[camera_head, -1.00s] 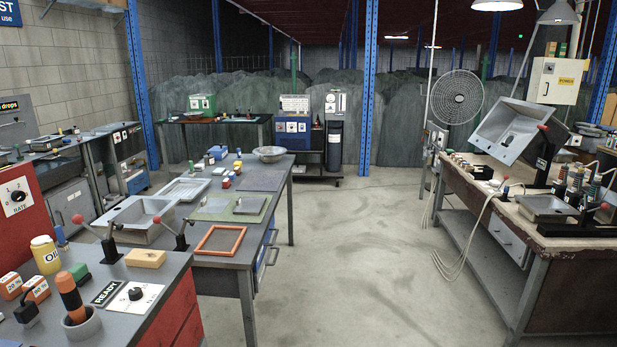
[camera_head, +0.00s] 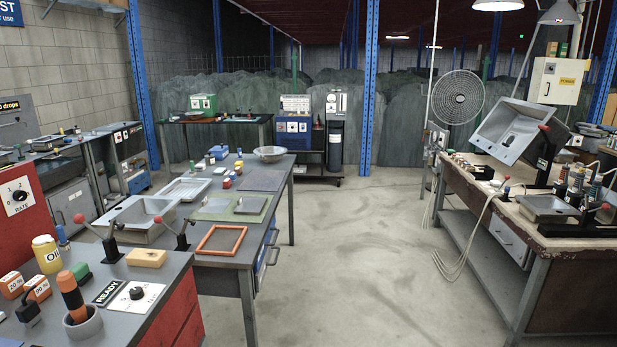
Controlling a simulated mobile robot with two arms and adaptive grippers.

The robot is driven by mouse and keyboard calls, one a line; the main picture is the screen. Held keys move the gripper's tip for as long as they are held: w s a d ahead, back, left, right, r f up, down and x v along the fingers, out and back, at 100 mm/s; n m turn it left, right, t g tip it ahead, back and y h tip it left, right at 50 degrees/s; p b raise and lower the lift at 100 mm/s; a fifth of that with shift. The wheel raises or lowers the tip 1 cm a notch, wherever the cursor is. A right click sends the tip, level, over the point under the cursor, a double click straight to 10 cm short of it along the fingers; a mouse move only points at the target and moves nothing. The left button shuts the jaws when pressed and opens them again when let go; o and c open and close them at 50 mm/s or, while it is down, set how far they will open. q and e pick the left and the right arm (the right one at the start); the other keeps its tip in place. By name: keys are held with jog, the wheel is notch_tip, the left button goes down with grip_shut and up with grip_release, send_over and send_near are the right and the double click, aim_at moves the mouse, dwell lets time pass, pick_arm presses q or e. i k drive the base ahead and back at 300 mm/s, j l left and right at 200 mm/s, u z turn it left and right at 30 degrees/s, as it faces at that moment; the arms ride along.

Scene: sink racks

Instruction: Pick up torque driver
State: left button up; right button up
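A tool with an orange and black handle (camera_head: 71,295) stands upright, slightly tilted, in a round grey holder (camera_head: 83,323) on the near-left workbench. It looks like the torque driver, but its lower part is hidden in the holder, so I cannot be sure. Neither of my grippers is in the head view.
Beside the tool are a READY plate (camera_head: 107,291), a panel with a black knob (camera_head: 137,293), a yellow oil can (camera_head: 46,254) and a tan block (camera_head: 146,258). Red-knobbed levers stand behind. The floor (camera_head: 365,260) between the benches is clear.

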aim_at(69, 289)
jog(key=u, duration=1.35)
